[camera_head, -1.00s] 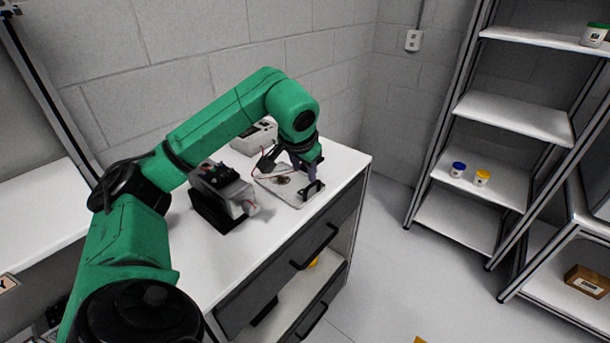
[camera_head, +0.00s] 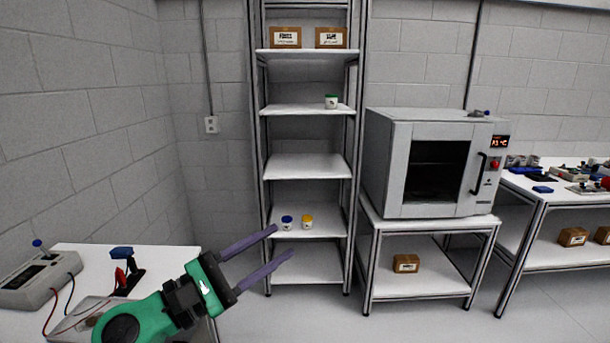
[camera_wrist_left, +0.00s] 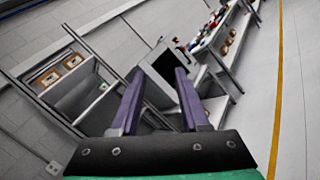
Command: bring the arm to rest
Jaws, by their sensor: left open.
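My left gripper (camera_head: 283,243) is open and empty, with its two purple fingers apart and pointing right in the head view. It is in the air just past the right end of the white bench (camera_head: 165,254). The wrist view also shows the open fingers of my left gripper (camera_wrist_left: 157,85) with nothing between them. My green left arm (camera_head: 150,318) comes in at the lower left. My right gripper is not in view.
A shelf rack (camera_head: 306,165) with small jars stands behind the gripper. An oven (camera_head: 430,165) sits on a stand to its right. A grey meter (camera_head: 40,280) with wires and a flat plate lie on the bench. The floor on the right is clear.

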